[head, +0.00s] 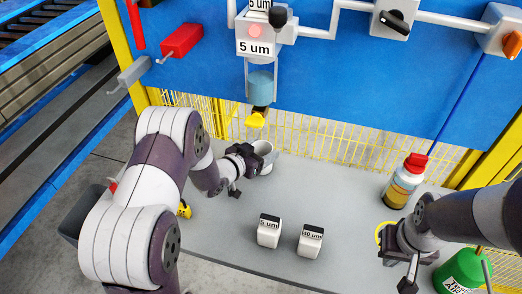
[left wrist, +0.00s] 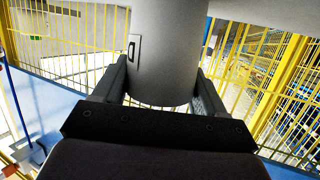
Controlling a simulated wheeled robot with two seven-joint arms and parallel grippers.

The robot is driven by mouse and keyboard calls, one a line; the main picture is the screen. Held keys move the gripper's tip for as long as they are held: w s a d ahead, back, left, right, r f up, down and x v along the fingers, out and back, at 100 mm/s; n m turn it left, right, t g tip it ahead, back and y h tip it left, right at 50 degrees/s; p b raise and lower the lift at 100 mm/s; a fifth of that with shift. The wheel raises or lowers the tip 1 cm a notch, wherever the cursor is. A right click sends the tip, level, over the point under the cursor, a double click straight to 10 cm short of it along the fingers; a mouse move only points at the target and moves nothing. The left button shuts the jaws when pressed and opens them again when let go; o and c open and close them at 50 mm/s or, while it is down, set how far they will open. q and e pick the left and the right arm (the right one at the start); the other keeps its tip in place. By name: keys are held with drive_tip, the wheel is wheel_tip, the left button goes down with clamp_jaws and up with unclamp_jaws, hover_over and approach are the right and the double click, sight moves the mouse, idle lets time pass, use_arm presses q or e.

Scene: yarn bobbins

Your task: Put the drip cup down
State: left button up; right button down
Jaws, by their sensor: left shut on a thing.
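The drip cup (head: 264,153) is a pale grey-white round cup near the back edge of the grey table, below the yellow valve handle (head: 256,120). My left gripper (head: 250,163) is shut on it from the left. In the left wrist view the cup (left wrist: 164,60) is a smooth grey cylinder between the two fingers. I cannot tell whether its base touches the table. My right gripper (head: 397,272) looks open and empty over the table's right front part.
Two white blocks with dark labelled tops, one "5 um" (head: 269,235) and one "10 um" (head: 310,243), stand on the table (head: 330,200). A red-capped bottle (head: 403,183) stands at right; a green container (head: 461,272) is at front right. A filter bowl (head: 261,83) hangs above the valve.

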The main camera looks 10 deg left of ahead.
use_arm(q)
drive_tip(key=o, duration=1.3)
drive_tip(key=shift+s+f, duration=0.1)
drive_tip(key=s+a+r+n+g+y, duration=0.25)
drive_tip(key=s+a+g+y, duration=0.35)
drive_tip(key=s, duration=0.5)
drive_tip(key=s+d+r+g, duration=0.1)
drive_tip(key=s+g, duration=0.1)
drive_tip(key=s, duration=0.3)
drive_tip(key=s+d+r+n+g, duration=0.1)
drive_tip(key=s+g, duration=0.1)
drive_tip(key=s, duration=0.3)
drive_tip(key=s+d+r+n+g, duration=0.1)
drive_tip(key=s+g, duration=0.1)
drive_tip(key=s, duration=0.3)
drive_tip(key=shift+s+d, duration=0.15)
drive_tip(key=shift+d, duration=0.2)
